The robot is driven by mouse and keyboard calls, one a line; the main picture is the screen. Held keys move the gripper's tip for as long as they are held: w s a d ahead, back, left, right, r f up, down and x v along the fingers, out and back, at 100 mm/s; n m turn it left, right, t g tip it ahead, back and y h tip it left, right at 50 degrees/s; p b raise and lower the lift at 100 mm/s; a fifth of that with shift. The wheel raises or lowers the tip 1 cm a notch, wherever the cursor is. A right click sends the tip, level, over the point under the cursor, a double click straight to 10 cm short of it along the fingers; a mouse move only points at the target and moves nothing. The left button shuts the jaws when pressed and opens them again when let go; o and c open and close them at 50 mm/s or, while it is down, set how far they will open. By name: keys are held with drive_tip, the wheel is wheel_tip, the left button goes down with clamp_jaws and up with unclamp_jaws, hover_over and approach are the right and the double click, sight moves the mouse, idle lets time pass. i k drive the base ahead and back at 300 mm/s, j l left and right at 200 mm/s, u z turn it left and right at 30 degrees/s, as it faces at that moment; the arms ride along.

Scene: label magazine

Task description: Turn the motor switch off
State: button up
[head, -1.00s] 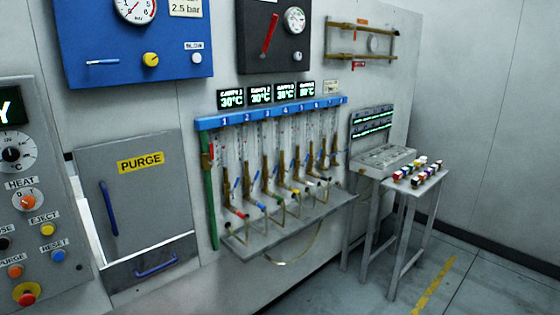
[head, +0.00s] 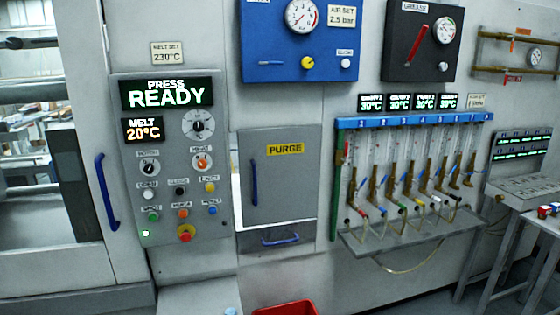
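The motor switch (head: 149,167) is a small round black knob with a light pointer, under a small label that seems to read MOTOR. It sits on the grey control panel (head: 220,228), left of the orange HEAT knob (head: 202,161) and below the MELT display (head: 143,130), which reads 20°C. The pointer looks tilted, but its exact setting is too small to read. The display (head: 167,94) above reads PRESS READY. My gripper is not in view.
Coloured push buttons and a red emergency knob (head: 185,233) sit below the switch. A door with a blue handle (head: 106,192) is to the left. The PURGE cover (head: 290,185) and blue-topped flow tubes are to the right. A red bin (head: 286,309) shows at the bottom.

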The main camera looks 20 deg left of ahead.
sight(149, 169)
drive_tip(key=u, duration=1.8)
drive_tip(key=i+u, duration=0.15)
drive_tip(key=i, duration=1.05)
